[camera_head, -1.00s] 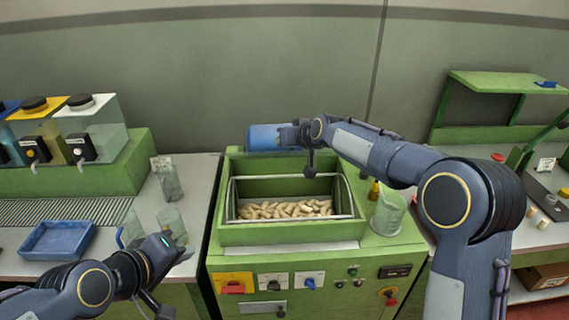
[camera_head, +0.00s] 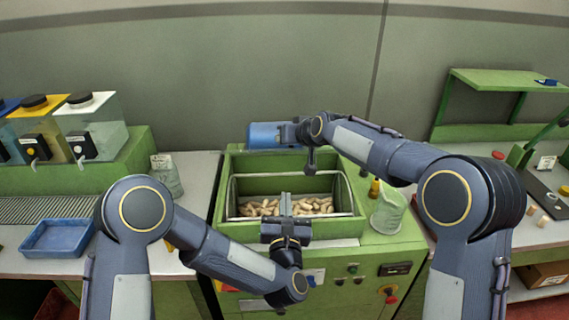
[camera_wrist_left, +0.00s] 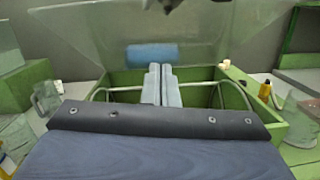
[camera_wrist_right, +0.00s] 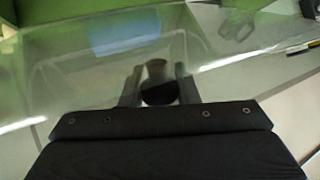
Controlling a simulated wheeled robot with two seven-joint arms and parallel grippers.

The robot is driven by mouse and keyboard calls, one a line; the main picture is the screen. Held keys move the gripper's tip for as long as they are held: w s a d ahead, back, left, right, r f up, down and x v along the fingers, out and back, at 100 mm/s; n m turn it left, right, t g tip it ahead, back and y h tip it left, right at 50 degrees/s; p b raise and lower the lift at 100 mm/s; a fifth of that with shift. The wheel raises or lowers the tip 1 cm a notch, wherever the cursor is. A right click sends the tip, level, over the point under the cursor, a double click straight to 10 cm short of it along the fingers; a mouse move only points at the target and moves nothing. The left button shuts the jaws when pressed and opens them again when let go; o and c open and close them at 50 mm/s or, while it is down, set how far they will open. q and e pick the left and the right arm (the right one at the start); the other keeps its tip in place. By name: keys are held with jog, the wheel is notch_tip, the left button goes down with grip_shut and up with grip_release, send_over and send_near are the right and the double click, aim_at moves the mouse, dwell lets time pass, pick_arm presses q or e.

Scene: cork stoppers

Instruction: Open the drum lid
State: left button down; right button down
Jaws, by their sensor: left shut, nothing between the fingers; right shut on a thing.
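The green drum (camera_head: 236,232) stands in the middle, its opening showing pale corks (camera_head: 318,205) inside. The clear lid (camera_wrist_left: 95,38) stands raised behind the opening in the left wrist view; it also fills much of the right wrist view (camera_wrist_right: 70,75). My right gripper (camera_head: 309,160) is at the upper right of the opening, shut on the lid's dark knob (camera_wrist_right: 158,92). My left gripper (camera_head: 285,198) is shut and empty over the front of the opening; its two fingers (camera_wrist_left: 160,72) lie together in the left wrist view and hide some corks.
A blue cylinder (camera_head: 265,136) sits behind the drum. A glass beaker (camera_head: 387,212) and a yellow bottle (camera_head: 374,189) stand right of it. A blue tray (camera_head: 58,238) lies on the left bench. Control knobs line the drum's front panel.

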pick_arm(q)
jog(key=w+r+n+y, duration=0.1)
jog(key=w+r+n, duration=0.1)
jog(key=w, duration=0.9)
jog(key=shift+w+d+r, duration=0.2)
jog(key=shift+r, duration=0.6)
